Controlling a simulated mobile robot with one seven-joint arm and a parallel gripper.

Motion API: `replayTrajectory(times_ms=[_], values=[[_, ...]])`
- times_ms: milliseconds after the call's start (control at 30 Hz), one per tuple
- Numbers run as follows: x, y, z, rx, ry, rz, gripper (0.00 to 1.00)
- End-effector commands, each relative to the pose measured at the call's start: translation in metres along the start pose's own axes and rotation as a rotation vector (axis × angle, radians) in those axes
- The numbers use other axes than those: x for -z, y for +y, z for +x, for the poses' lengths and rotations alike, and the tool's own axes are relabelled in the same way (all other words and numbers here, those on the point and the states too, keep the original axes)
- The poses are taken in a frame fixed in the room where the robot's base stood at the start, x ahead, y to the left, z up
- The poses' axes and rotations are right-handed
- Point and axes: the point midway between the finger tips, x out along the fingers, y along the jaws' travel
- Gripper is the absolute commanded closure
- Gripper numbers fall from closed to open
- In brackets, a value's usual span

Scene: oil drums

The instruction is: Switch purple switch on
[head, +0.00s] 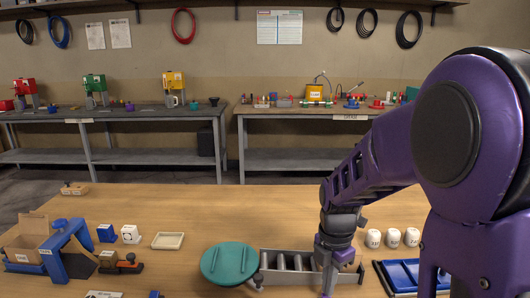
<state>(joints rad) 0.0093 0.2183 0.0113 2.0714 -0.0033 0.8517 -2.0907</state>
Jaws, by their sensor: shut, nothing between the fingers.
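I cannot make out a purple switch for certain in the head view. My purple arm reaches in from the right, and my gripper (328,281) points down over the front middle of the wooden table. Its fingers are together with nothing between them. It is in front of a grey metal tray (275,279) holding grey cylinders and hides the tray's right part. A small blue block (106,233) and a white block with a dark round mark (130,234) stand at the left. My arm covers much of the right side.
A teal round lid (229,263) lies left of the tray. A blue frame (66,250), a cardboard box (25,237) and a cream dish (168,240) are further left. The table's back middle is clear.

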Motion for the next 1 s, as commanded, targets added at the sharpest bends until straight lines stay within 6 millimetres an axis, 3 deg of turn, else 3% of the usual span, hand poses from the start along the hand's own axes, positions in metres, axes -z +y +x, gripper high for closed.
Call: replayTrajectory(times_ms=[1000], values=[[0.0, 0.0, 0.015, 0.001, 0.001, 0.0, 1.0]])
